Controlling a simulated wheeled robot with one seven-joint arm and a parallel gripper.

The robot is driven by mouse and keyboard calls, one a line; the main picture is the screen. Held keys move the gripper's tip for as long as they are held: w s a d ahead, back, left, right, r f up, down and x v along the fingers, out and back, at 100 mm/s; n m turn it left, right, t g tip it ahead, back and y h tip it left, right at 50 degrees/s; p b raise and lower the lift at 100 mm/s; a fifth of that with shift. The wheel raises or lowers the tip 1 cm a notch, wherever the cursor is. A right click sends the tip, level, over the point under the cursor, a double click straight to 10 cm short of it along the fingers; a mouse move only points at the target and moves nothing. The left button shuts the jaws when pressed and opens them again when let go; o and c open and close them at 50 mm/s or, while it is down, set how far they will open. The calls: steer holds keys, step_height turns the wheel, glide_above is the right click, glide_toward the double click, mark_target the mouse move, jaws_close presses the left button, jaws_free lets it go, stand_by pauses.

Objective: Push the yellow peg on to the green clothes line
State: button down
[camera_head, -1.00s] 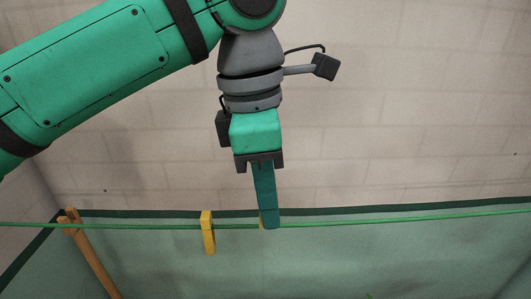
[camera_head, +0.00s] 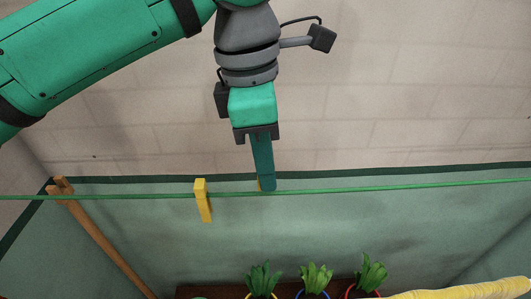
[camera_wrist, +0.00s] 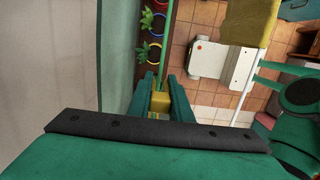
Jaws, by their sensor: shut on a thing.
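My gripper (camera_head: 266,187) points down with its fingertips at the height of the green clothes line (camera_head: 400,187). It is shut on a yellow peg (camera_wrist: 159,103), which shows between the two fingers in the wrist view. The line (camera_wrist: 167,45) runs up to the held peg in the wrist view. I cannot tell whether the peg grips the line or only touches it. Another yellow peg (camera_head: 203,200) hangs on the line left of my gripper, apart from it.
A wooden post (camera_head: 100,240) stands at the left end of the line. Several potted green plants (camera_head: 315,275) stand below on a shelf, with a yellow cloth (camera_head: 460,290) at lower right. The line right of my gripper is clear.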

mark_target(266, 195)
steer(key=shift+w+f, duration=0.1)
steer(key=shift+f, duration=3.4)
steer(key=shift+f, duration=0.6)
steer(key=c, duration=1.5)
jaws_free()
steer(key=shift+c, duration=0.2)
steer(key=r, duration=0.7)
steer(key=a+r, duration=0.1)
steer(key=r, duration=0.2)
steer(key=shift+a+r, duration=0.1)
steer(key=shift+r, duration=0.2)
